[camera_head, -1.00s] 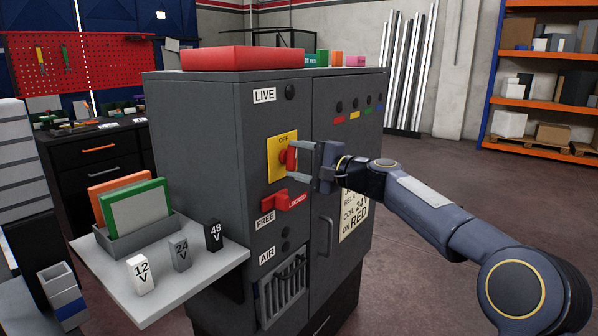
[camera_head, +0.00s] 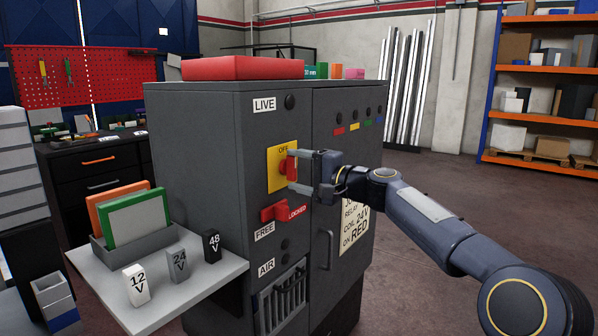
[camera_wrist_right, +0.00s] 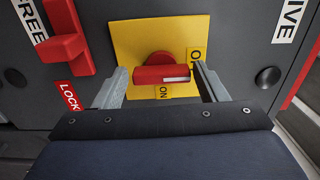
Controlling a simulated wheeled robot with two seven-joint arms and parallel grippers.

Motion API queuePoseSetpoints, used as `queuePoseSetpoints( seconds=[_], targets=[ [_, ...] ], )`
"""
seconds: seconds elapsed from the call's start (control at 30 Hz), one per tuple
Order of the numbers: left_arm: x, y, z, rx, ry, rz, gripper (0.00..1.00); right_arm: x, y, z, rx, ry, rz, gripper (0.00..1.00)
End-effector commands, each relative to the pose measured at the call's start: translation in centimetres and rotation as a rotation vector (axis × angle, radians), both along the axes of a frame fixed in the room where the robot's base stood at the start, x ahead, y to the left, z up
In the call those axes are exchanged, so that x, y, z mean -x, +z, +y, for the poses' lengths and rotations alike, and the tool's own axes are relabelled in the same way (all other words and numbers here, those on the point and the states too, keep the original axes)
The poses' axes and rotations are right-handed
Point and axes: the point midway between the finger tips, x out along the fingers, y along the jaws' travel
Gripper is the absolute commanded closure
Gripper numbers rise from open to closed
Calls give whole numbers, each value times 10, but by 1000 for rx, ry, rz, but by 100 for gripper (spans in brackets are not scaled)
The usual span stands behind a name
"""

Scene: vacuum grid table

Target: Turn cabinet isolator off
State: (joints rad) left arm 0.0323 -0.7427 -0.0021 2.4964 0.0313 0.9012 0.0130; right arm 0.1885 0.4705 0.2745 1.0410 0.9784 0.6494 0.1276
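The cabinet isolator is a red rotary handle (camera_head: 285,167) on a yellow plate (camera_head: 275,180) on the grey cabinet's (camera_head: 205,130) front, under the LIVE label. In the right wrist view the handle (camera_wrist_right: 162,74) lies between the two fingers of my right gripper (camera_wrist_right: 160,88), with a gap on each side. The plate carries ON and OFF marks, and the handle's white-marked end points towards the OFF side. My right gripper (camera_head: 291,170) is open at the handle. Whether its fingertips touch the plate cannot be told. My left gripper is not in view.
A red LOCKED/FREE lever (camera_head: 280,211) sits just below the isolator. A side shelf (camera_head: 210,272) holds 12 V, 24 V and 48 V blocks and a card tray. A red slab (camera_head: 240,68) lies on the cabinet top. Open floor lies to the right.

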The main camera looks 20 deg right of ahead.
Motion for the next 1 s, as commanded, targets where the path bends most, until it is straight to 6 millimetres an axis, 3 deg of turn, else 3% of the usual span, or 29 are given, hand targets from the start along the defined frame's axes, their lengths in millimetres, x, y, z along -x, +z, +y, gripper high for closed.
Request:
queuePoseSetpoints(
  seconds=[0.1,0.43,0.8,1.0],
  targets=[
    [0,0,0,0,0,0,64,0,0,0,-1,-1,0,21],
    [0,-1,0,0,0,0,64,4,1,-4,-3,-3,0,21],
    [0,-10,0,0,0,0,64,50,0,-40,-1,-4,0,21],
    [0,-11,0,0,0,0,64,61,0,-48,-3,-1,1,21]
  ],
)
